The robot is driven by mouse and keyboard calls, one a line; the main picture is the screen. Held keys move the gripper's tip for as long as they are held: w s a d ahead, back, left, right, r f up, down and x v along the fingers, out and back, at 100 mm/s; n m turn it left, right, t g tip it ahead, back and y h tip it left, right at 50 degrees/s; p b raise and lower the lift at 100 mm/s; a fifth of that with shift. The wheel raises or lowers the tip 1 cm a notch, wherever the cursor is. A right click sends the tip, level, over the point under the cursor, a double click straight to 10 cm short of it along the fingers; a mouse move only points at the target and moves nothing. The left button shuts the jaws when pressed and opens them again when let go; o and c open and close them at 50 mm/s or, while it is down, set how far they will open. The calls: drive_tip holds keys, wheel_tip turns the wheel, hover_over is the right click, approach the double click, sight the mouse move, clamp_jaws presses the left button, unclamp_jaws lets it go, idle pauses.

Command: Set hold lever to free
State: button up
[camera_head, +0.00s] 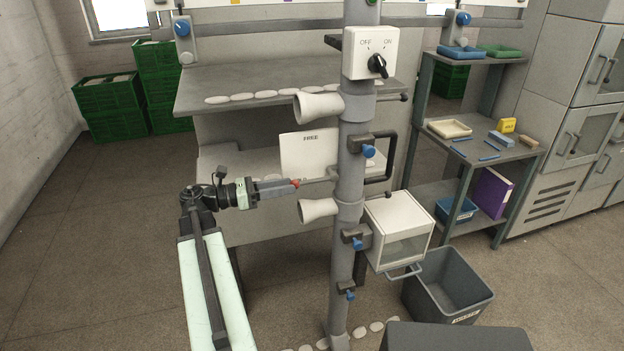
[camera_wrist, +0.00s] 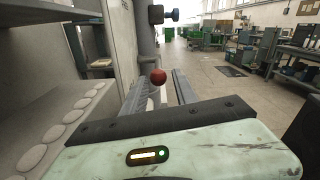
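The hold lever shows as a red ball knob (camera_head: 296,183) just left of the grey post in the head view. In the wrist view the red knob (camera_wrist: 158,77) is centred in the gap at the fingertips. Its rod is mostly hidden. A white plate marked FREE (camera_head: 310,143) stands above and behind the knob. My gripper (camera_head: 288,187) points right, with its tips at the knob. In the wrist view its two fingers (camera_wrist: 158,88) are apart, with a gap on both sides of the knob. I cannot tell how far the knob sits between them.
The grey post (camera_head: 347,242) carries white cones, blue-knobbed clamps and an OFF/ON switch box (camera_head: 371,53). A clear-fronted box (camera_head: 399,231) and a grey waste bin (camera_head: 447,287) are at the right. Green crates (camera_head: 110,95) stand at the back left. The left floor is clear.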

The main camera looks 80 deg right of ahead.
sight(300, 184)
drive_tip(key=x, duration=0.7)
drive_tip(key=shift+d, duration=0.15)
clamp_jaws()
idle(1.2)
